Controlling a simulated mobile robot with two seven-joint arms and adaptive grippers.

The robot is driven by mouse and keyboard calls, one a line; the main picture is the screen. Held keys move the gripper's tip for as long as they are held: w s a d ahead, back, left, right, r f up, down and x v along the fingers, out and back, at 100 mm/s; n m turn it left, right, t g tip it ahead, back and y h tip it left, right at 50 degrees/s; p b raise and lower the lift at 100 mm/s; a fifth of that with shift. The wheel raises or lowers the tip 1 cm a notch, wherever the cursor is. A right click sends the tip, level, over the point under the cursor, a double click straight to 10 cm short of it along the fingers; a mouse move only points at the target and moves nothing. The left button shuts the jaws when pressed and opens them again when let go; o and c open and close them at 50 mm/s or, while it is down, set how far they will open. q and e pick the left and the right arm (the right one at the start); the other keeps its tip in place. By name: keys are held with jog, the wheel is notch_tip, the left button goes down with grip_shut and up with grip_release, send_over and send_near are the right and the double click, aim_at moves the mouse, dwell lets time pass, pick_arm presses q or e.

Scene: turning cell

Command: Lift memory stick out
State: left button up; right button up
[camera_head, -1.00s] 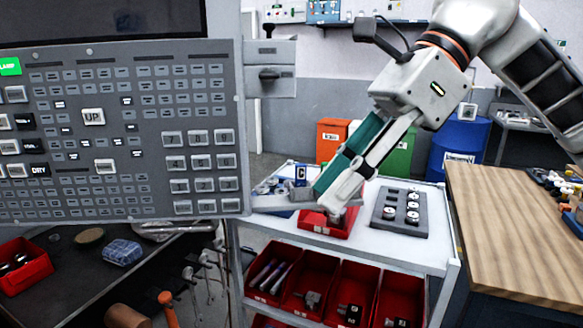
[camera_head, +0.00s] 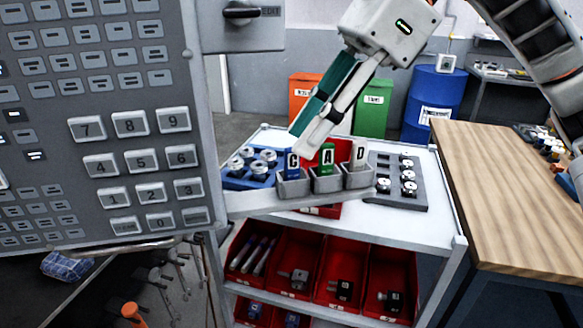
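Three memory sticks stand upright in a grey holder with separate pockets (camera_head: 328,184). The blue stick marked C (camera_head: 293,164) is in the left pocket, the green stick marked A (camera_head: 327,159) in the middle and the whitish stick marked D (camera_head: 358,154) in the right. The holder sits at the end of a grey arm beside the control panel. My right gripper (camera_head: 304,140) points down and left, with its tips just above sticks C and A in the picture. Its finger gap is not clear from this side, and no held thing shows. My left gripper is not in view.
The control panel (camera_head: 120,75) fills the left side. Behind the holder, a white cart (camera_head: 428,222) carries a blue tray (camera_head: 232,181) and a grey tray (camera_head: 412,204) of metal parts, with red bins (camera_head: 335,265) below. A wooden bench (camera_head: 520,200) stands right.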

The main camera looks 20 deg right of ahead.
aim_at(293, 154)
jog(key=x, duration=0.3)
jog(key=shift+w+a+f, duration=0.1)
jog(key=shift+f, duration=0.3)
jog(key=shift+w+a+f, duration=0.1)
jog(key=shift+a+f, duration=0.1)
jog(key=shift+f, duration=0.1)
grip_shut()
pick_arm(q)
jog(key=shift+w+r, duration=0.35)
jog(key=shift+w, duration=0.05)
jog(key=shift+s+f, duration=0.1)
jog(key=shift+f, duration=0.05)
pick_arm(e)
jog(key=shift+r, duration=0.1)
